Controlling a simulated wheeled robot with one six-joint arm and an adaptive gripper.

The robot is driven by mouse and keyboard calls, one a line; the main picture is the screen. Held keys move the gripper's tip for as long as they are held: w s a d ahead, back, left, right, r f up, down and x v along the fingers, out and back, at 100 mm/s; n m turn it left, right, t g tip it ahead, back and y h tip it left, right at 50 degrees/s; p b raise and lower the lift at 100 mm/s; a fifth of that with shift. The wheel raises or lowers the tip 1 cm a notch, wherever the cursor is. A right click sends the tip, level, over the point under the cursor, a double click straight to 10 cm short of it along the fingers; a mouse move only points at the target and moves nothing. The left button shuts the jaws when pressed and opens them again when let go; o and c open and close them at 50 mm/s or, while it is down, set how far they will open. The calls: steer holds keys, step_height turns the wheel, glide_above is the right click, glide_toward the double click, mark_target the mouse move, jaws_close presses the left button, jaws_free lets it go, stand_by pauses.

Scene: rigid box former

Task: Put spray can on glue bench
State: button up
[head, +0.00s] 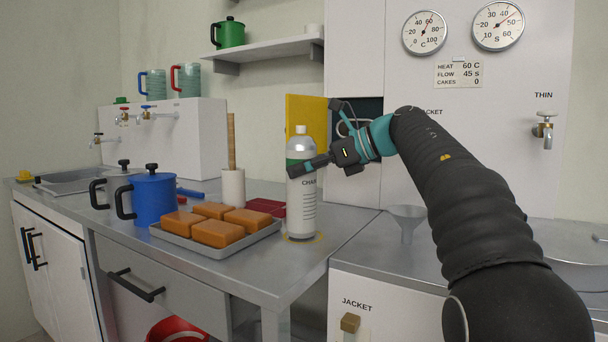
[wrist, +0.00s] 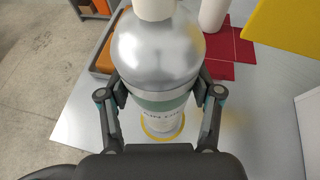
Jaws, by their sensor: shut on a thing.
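The spray can (head: 301,207) is a tall white and silver cylinder with a green band, dark lettering and a white cap. It is upright at the right front part of the steel bench (head: 345,240), over a yellow ring (head: 318,237). My gripper (head: 316,150) is shut on its upper body from the right. In the wrist view the can (wrist: 155,55) sits between both fingers, with the ring (wrist: 165,136) around its base. I cannot tell whether the base touches the bench. Which surface is called the glue bench is not labelled.
A grey tray of orange blocks (head: 217,232) is close left of the can. Dark red pads (head: 266,206) lie behind it, near a white roll (head: 233,187). A blue pot (head: 153,195) stands farther left. An open yellow door (head: 307,115) is behind; a funnel (head: 408,216) is right.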

steer(key=shift+f, duration=0.15)
steer(key=shift+f, duration=0.1)
steer(key=o, duration=1.5)
steer(key=shift+c, duration=0.2)
steer(key=p+v, duration=0.1)
steer(key=v, duration=1.1)
